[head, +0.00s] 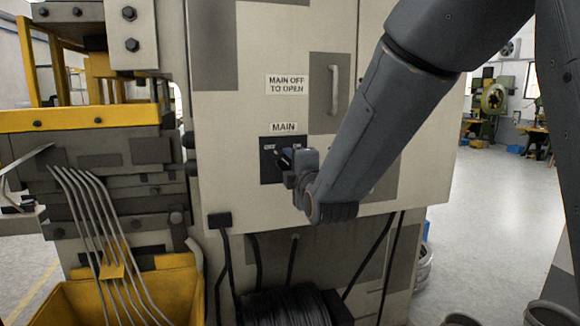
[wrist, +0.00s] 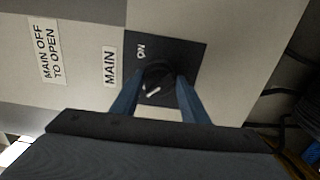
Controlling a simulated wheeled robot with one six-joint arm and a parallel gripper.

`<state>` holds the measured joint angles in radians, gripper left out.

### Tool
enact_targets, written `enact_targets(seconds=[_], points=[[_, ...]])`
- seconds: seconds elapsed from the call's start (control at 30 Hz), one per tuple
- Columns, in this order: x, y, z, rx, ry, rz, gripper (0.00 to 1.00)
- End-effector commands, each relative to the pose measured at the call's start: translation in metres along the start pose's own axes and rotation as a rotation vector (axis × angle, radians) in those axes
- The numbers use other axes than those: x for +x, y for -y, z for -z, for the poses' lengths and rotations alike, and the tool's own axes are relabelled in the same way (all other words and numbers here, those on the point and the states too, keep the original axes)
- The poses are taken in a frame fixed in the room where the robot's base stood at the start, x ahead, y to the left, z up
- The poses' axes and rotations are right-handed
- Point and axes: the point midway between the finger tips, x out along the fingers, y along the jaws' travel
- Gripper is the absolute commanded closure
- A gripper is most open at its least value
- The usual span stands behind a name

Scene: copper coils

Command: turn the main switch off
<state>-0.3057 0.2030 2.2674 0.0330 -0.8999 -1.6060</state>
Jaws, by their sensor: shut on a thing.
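The main switch is a black rotary knob (wrist: 157,84) with a white pointer mark on a dark square plate (wrist: 190,50). In the head view the plate (head: 268,172) sits on the cabinet front below the "MAIN" label (head: 284,127), with "OFF" at its left and "ON" at its right. My gripper (wrist: 156,90) has one blue finger on each side of the knob and is shut on it. In the head view my gripper (head: 286,165) hides most of the knob. In the wrist view the pointer is slanted, and only "ON" is readable.
The grey cabinet door (head: 225,120) has a vertical handle (head: 334,88) and a "MAIN OFF TO OPEN" sign (head: 286,84) above the switch. Black cables (head: 290,258) hang below. A yellow bin (head: 150,295) with bent metal rods stands at left. Open floor (head: 490,200) lies at right.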

Motion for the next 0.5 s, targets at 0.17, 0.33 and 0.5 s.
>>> enact_targets(seconds=[0.17, 0.33, 0.5], points=[[-0.0001, 0.0002, 0.0004, -0.003, -0.001, 0.001, 0.82], [0.0, 0.0002, 0.0004, -0.002, -0.001, 0.0, 0.56], [0.0, 0.0002, 0.0003, -0.001, -0.001, 0.0, 0.41]])
